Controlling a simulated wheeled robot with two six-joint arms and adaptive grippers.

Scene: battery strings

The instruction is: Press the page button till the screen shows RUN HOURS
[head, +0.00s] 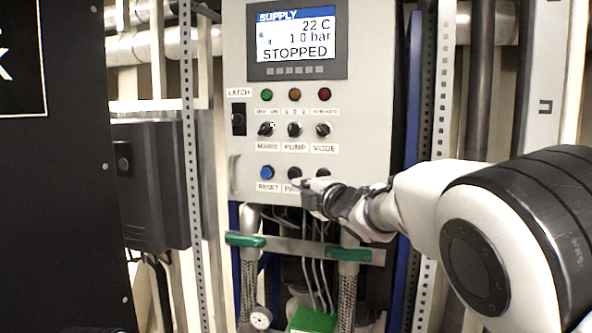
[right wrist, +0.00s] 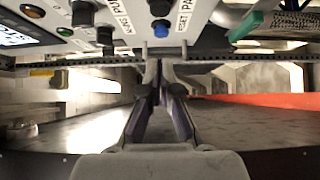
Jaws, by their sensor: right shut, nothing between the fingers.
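The screen (head: 295,40) on the grey control panel reads SUPPLY, 22 C, 1.0 bar and STOPPED. The black page button (head: 294,173) sits in the bottom row, above a label of which only "PA" shows. My right gripper (head: 303,190) is shut and empty, its tips just below and right of that button, over part of its label. In the right wrist view the closed fingertips (right wrist: 159,68) point at the panel, near the blue reset button (right wrist: 161,28); the page button (right wrist: 160,7) is at the top edge. I cannot tell whether the tips touch the panel. My left gripper is out of view.
The blue reset button (head: 267,172) is left of the page button, and another black button (head: 323,174) is right of it. Mains, pump and mode knobs (head: 323,129) are above. Green-handled pipework (head: 245,240) lies below the panel. A dark box (head: 150,180) stands left.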

